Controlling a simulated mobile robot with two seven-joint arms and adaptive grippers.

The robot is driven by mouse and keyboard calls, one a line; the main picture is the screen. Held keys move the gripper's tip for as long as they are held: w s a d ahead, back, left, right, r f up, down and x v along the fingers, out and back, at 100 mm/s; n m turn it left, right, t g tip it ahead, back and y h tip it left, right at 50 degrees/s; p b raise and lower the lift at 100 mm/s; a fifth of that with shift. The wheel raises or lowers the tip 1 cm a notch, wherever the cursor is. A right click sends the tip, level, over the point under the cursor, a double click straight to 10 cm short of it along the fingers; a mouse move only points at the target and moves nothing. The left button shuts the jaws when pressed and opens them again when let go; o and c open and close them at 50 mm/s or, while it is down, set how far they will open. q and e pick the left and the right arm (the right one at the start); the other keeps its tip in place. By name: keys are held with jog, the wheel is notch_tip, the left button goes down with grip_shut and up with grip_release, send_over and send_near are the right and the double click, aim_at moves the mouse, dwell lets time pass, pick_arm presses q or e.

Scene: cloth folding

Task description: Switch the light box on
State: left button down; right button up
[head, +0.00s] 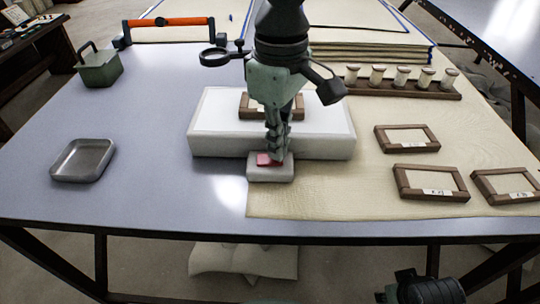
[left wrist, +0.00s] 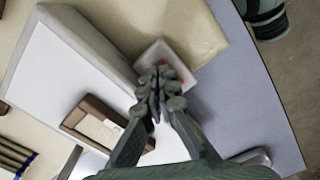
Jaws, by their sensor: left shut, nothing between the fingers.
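The light box (head: 220,112) is a low white slab in the middle of the table, with a wooden frame (head: 252,112) lying on its top. A small pale switch block (head: 282,173) with a red rocker (head: 264,160) stands at its front side. My left gripper (head: 275,155) points down, shut and empty, with its tips at the rocker and covering part of it. I cannot tell if they touch. In the left wrist view the left gripper (left wrist: 155,90) is over the switch block (left wrist: 149,54), with a red edge (left wrist: 185,74) showing. The box top looks plain white.
Wooden frames (head: 407,139) lie on the pale mat (head: 330,200) at right, below a rack of small jars (head: 400,86). A metal tray (head: 83,160) and a green box (head: 98,70) are at left. An orange-handled tool (head: 168,22) lies behind. The front left table is clear.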

pick_arm(q)
jog(key=shift+f, duration=0.35)
jog(key=shift+r+p, duration=1.4)
jog(key=shift+r, duration=2.2)
jog(key=shift+f, duration=0.1)
